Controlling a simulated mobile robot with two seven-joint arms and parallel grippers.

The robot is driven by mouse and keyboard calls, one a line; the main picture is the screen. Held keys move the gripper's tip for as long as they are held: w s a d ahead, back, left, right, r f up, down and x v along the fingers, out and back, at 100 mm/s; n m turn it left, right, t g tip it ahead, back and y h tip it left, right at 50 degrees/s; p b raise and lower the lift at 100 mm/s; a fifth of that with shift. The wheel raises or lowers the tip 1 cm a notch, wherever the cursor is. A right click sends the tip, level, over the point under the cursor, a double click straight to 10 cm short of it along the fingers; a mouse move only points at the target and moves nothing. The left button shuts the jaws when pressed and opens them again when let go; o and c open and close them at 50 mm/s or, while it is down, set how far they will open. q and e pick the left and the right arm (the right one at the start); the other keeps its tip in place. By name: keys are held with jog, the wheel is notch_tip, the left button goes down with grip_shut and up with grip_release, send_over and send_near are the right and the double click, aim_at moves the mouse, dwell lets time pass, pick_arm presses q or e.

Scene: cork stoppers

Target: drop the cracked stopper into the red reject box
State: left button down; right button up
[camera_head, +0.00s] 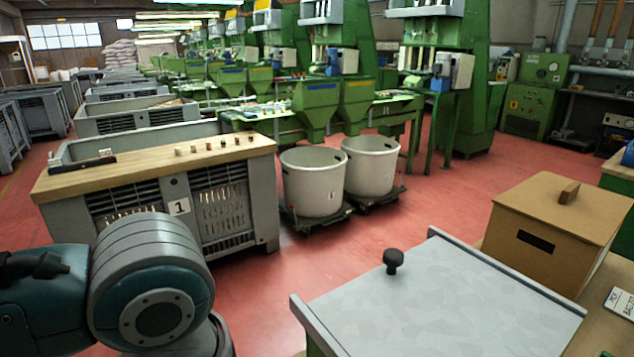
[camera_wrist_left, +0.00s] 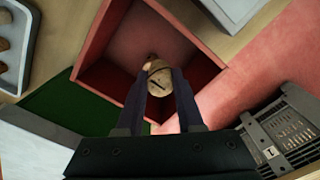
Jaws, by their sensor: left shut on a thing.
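In the left wrist view my left gripper (camera_wrist_left: 160,88) is shut on the cork stopper (camera_wrist_left: 159,74). A dark line, like a crack, shows on the stopper's pale face. The red box (camera_wrist_left: 98,38) lies beyond the fingertips in that view, open towards the camera, and the stopper appears in front of its opening. How high the stopper is above the box I cannot tell. The head view shows only my left arm at the lower left, with neither the held stopper nor the red box. My right gripper is not in view.
A grey tray (camera_wrist_left: 28,12) with corks is beside the red box in the wrist view. In the head view, several corks stand on a wooden board (camera_head: 130,178) across a grey crate (camera_head: 262,205). A lidded brown box (camera_head: 562,215) and a grey panel (camera_head: 450,300) are at the right.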

pick_arm(q)
jog(key=shift+c, duration=2.3)
grip_release()
notch_tip(320, 180, up, 10)
jog(key=shift+p, duration=0.5)
jog(key=shift+s+d+f, duration=0.15)
jog(key=shift+s+d, duration=0.1)
jog(key=s+d+f+m+t+h, duration=0.1)
jog(key=s+d+h, duration=0.3)
jog(key=s+d, duration=0.1)
jog(key=s+a+f+n+t+y, duration=0.15)
jog(key=s+a, duration=0.25)
jog(key=a, duration=0.4)
jog(key=s+a+t+y, duration=0.1)
jog(key=s+a+y, duration=0.2)
jog(key=a, duration=0.4)
notch_tip(320, 180, up, 35)
jog(key=p, duration=3.5)
jog(key=shift+w+f+h, duration=0.15)
jog(key=shift+h, duration=0.2)
